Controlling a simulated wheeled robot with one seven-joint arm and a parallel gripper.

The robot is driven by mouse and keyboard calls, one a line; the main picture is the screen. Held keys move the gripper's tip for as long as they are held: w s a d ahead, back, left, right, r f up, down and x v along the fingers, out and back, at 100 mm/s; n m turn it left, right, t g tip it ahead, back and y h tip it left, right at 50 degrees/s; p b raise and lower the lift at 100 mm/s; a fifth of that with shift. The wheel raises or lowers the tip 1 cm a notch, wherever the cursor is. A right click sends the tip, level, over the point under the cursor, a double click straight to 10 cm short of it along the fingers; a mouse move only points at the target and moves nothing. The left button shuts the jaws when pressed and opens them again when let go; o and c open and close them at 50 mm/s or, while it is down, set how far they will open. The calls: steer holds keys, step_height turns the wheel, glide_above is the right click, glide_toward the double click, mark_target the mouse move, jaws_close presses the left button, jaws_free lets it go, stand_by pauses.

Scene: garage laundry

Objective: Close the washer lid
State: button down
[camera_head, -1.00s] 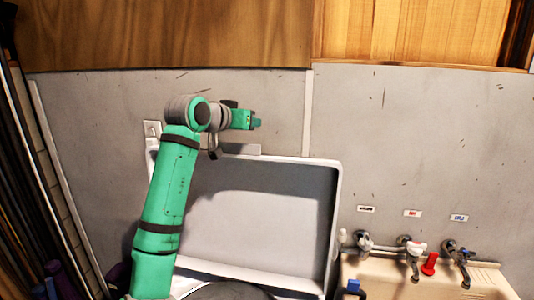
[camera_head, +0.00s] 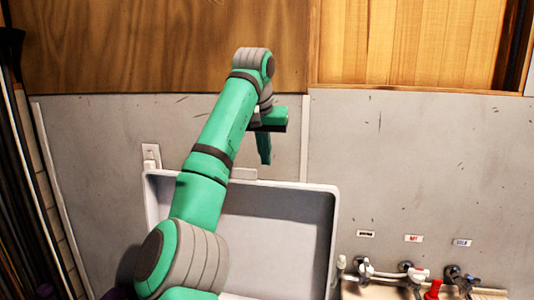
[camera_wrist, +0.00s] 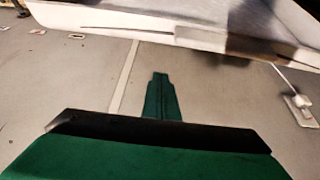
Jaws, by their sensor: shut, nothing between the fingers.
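The washer lid (camera_head: 285,235) stands raised and open, a pale grey panel with a white rim, in front of the grey wall. Its lower part is cut off by my arm and the picture's edge. In the wrist view the lid's rim (camera_wrist: 190,40) runs across the top. My gripper (camera_head: 265,160) is shut and empty and points down, just above the lid's top rim in the head view. In the wrist view the shut fingers (camera_wrist: 158,78) point toward the rim with a gap in the picture. I cannot tell how far the fingers are from the lid in depth.
Taps (camera_head: 413,272) with a red fitting stand over a beige sink (camera_head: 375,291) at the right. Wooden panels (camera_head: 165,45) cover the upper wall. Dark long items (camera_head: 15,190) line the left edge.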

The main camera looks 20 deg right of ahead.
steer(key=x, duration=0.7)
steer(key=shift+s+a, duration=0.6)
steer(key=shift+s, duration=0.3)
steer(key=shift+s+a, duration=0.65)
steer(key=shift+s, duration=0.25)
steer(key=shift+w+d, duration=0.1)
